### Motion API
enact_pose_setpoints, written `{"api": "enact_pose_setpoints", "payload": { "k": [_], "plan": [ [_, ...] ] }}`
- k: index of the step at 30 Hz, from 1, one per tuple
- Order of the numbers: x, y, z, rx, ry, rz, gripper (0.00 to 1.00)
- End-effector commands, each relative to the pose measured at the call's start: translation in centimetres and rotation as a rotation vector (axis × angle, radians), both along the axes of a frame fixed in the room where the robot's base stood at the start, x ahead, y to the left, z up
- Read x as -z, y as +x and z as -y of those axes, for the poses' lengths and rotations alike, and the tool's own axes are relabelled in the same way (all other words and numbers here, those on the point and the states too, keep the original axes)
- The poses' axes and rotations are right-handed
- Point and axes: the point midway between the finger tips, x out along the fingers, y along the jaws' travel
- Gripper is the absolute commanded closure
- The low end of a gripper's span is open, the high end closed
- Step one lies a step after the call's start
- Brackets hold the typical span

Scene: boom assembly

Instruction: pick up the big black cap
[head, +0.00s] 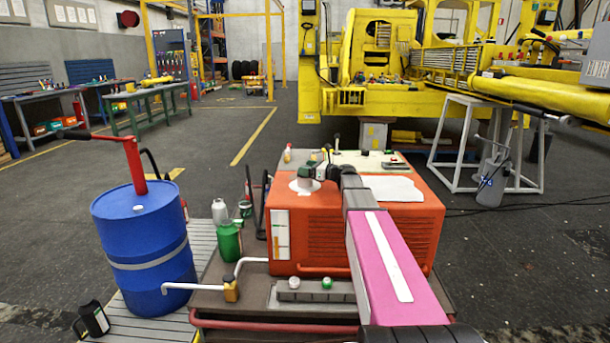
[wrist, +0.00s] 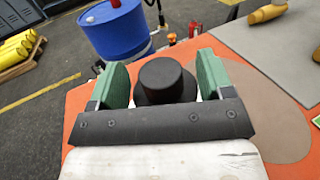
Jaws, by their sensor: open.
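The big black cap (wrist: 166,76) stands upright in the wrist view, a round knob on a wider base. It sits on the orange housing (wrist: 88,98), which also shows in the head view (head: 340,240). My gripper (wrist: 163,70) is open, with one green finger on the left of the cap and one on the right. The cap's lower front is hidden behind the gripper's dark crossbar.
A blue drum (head: 140,235) with a red-handled pump stands left of the housing. A green can (head: 229,240) and a grey bottle (head: 219,211) stand between them. Small items lie on a pale panel (head: 365,160) behind.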

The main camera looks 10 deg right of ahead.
Motion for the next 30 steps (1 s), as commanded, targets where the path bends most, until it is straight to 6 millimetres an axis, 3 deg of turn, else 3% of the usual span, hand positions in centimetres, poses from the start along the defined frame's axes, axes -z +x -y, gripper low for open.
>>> {"api": "enact_pose_setpoints", "payload": {
  "k": [9,14,15,30],
  "plan": [
    [0.0,0.6,-0.8,0.001,0.000,0.000,0.27],
    [0.0,0.5,-0.8,0.000,0.000,0.000,0.79],
    [0.0,0.5,-0.8,0.000,0.000,0.000,0.83],
    [-1.1,0.5,-0.8,0.000,0.000,0.000,0.83]
  ]
}}
